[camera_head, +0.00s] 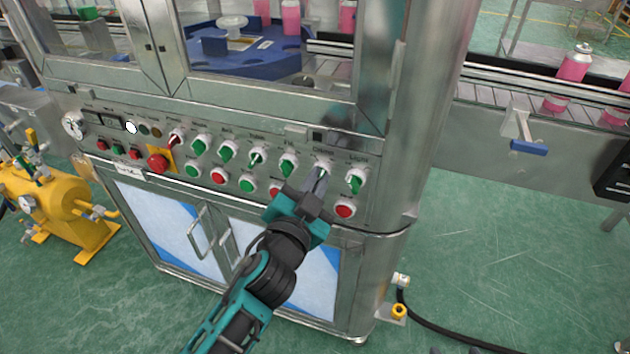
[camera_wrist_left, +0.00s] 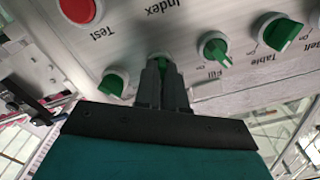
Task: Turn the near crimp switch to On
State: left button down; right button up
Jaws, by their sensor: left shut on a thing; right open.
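The crimp switch (camera_head: 322,168) is a green-handled knob on a white round base, in the upper knob row between the Fill knob (camera_head: 288,163) and the rightmost knob (camera_head: 356,180). My left gripper (camera_head: 317,181) is shut on its handle. In the left wrist view the fingers (camera_wrist_left: 161,75) cover most of the switch, with a bit of green between them. Its exact turn angle is hidden. What look like the tips of my right gripper (camera_head: 455,351) barely show at the bottom edge, apart and away from the panel.
Several similar green knobs line the row to the left. Red and green push buttons (camera_head: 345,208) sit below, close to my left wrist. A red emergency button (camera_head: 158,162) is further left. A conveyor (camera_head: 490,92) with pink cans runs at right; the green floor is open there.

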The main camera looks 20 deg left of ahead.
pick_arm(q)
jog(key=shift+r, duration=0.1)
pick_arm(e)
jog(key=shift+w+r, duration=0.1)
jog(key=shift+w, duration=0.05)
pick_arm(q)
jog(key=c, duration=1.2)
grip_release()
pick_arm(e)
jog(key=shift+w+r, duration=0.1)
jog(key=shift+r, duration=0.1)
